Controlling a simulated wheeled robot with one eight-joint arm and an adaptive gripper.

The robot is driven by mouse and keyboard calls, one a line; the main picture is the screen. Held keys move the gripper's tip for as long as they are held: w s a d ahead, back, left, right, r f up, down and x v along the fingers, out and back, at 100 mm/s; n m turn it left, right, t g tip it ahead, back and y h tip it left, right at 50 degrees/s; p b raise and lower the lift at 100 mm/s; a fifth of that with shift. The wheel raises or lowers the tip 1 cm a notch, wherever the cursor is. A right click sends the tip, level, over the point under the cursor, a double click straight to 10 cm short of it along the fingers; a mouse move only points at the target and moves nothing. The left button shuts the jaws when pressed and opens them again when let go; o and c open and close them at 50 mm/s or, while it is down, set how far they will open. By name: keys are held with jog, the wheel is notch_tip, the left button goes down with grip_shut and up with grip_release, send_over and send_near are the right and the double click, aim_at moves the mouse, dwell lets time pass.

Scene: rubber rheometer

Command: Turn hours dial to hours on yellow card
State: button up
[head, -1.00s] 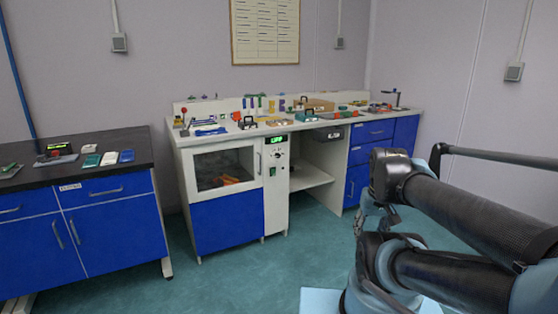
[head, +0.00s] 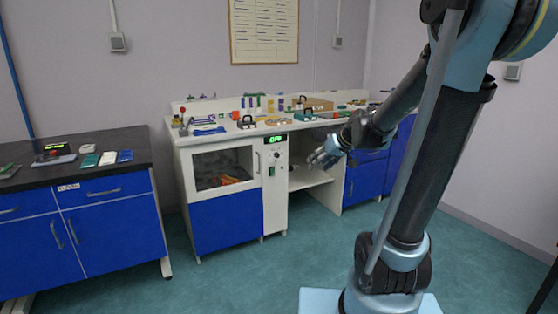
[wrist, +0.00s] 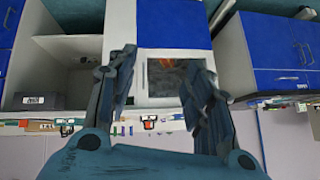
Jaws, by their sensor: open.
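The control panel (head: 275,180) is a narrow white column on the white cabinet, right of the oven window, with a green-lit display (head: 276,140). Small dark round knobs (head: 277,155) sit below the display; their marks are too small to read, and I cannot tell which is the hours dial. I cannot make out a yellow card for certain. My gripper (head: 326,155) is in front of the open shelf bay, right of the panel and apart from it. In the wrist view my gripper (wrist: 157,90) has its fingers spread, with nothing between them.
The oven window (head: 222,169) shows an orange item inside. The white worktop (head: 215,133) above carries many small tools and blocks. A dark-topped blue cabinet (head: 85,172) stands at left. The green floor (head: 240,275) in front is clear.

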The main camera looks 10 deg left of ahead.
aim_at(278, 155)
jog(key=w+a+f+n+t+y, duration=0.1)
jog(key=w+a, duration=0.2)
jog(key=w, duration=0.6)
jog(key=w+a+f+n+t+y, duration=0.1)
jog(key=w+a+t+y, duration=0.15)
jog(key=w, duration=0.65)
jog(key=w+a+t+y, duration=0.1)
jog(key=w+a, duration=0.3)
jog(key=w, duration=0.5)
jog(key=w+a+f+t, duration=0.3)
jog(key=w+f+t, duration=0.2)
jog(key=w+f, duration=1.05)
jog(key=shift+m+g+h, duration=0.25)
jog(key=shift+m, duration=0.05)
jog(key=x, duration=0.5)
jog(key=f+x, duration=0.1)
jog(key=x, duration=0.9)
jog(key=shift+s+a+f, duration=0.1)
jog(key=shift+a+f, duration=0.25)
jog(key=shift+a, duration=0.2)
jog(key=c, duration=1)
